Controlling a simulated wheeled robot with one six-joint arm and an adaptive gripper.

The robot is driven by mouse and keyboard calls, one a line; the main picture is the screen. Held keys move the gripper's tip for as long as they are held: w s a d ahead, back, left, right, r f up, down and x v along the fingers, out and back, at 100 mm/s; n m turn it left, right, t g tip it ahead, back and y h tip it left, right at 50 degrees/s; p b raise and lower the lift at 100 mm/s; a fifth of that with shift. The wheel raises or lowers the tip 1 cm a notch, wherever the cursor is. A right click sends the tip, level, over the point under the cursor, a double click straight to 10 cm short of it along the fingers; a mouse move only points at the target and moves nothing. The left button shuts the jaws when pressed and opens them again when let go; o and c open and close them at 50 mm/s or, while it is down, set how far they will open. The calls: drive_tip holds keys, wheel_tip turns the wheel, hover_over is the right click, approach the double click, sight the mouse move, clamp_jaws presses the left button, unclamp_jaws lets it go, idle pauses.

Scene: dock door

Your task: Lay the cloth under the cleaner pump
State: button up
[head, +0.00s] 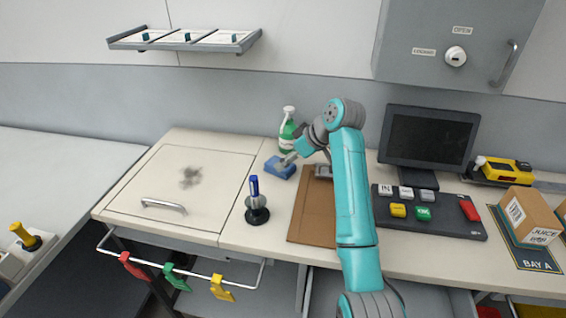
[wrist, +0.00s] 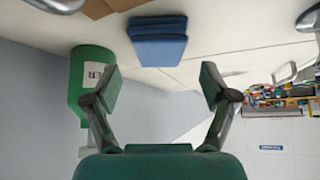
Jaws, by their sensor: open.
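The cleaner pump (head: 287,128) is a green bottle with a white label and white top, standing at the back of the worktop near the wall. It also shows in the wrist view (wrist: 90,88), left of my gripper's fingers. The cloth (head: 280,168) is a folded blue square lying on the worktop in front of the bottle. In the wrist view the cloth (wrist: 158,40) lies beyond the fingers, between their lines. My gripper (head: 294,157) is open and empty, close to the cloth and bottle. Whether it touches the cloth I cannot tell.
A brown board (head: 309,215) lies right of the cloth, partly behind my arm. A black stand with a blue handle (head: 256,203) is in front. A monitor (head: 428,140) and button panel (head: 430,212) stand right. A dark smudge (head: 190,177) marks the left panel.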

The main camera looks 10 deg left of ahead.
drive_tip(key=v, duration=0.8)
